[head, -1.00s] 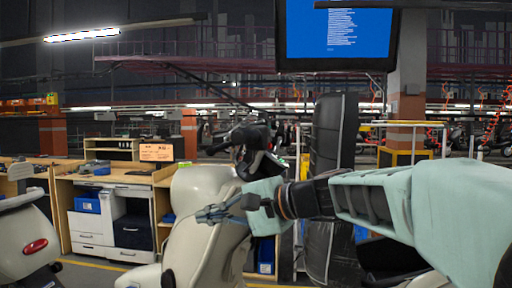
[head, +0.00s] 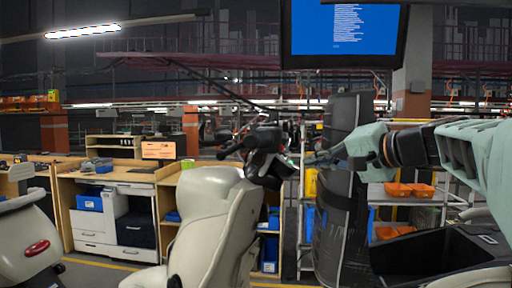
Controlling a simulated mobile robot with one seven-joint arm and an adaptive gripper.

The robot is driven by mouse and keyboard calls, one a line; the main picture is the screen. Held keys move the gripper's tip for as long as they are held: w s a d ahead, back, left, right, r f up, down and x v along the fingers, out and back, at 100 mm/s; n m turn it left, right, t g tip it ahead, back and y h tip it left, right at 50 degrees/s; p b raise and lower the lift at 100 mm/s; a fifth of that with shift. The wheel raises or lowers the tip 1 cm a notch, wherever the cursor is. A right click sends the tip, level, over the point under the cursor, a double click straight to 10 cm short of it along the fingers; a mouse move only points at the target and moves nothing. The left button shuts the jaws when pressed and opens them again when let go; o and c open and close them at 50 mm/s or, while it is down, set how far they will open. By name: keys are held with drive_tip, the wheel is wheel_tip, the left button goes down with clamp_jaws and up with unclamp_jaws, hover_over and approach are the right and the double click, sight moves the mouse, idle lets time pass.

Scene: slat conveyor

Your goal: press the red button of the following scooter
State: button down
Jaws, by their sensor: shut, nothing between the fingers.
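A cream scooter (head: 207,225) stands in the middle of the head view, with its dark handlebar (head: 262,143) at the top right of its body. I cannot make out a red button on it; that part is small and dark. The cream rear of another scooter (head: 22,232) with a red tail light (head: 37,248) is at the left edge. My gripper (head: 312,160) is shut and empty, pointing left, just right of the handlebar in the picture. I cannot tell the depth gap between them.
A dark wrapped column (head: 335,205) stands behind my gripper. Orange bins (head: 398,190) sit on a rack at the right. A wooden workbench (head: 110,180) with blue bins (head: 90,201) is at the back left. A blue screen (head: 340,30) hangs above.

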drive_tip(key=d+r+t+h, duration=0.1)
drive_tip(key=d+r, duration=0.1)
drive_tip(key=d, duration=0.3)
drive_tip(key=shift+d+r, duration=0.3)
drive_tip(key=shift+r, duration=0.1)
drive_tip(key=shift+a, duration=0.15)
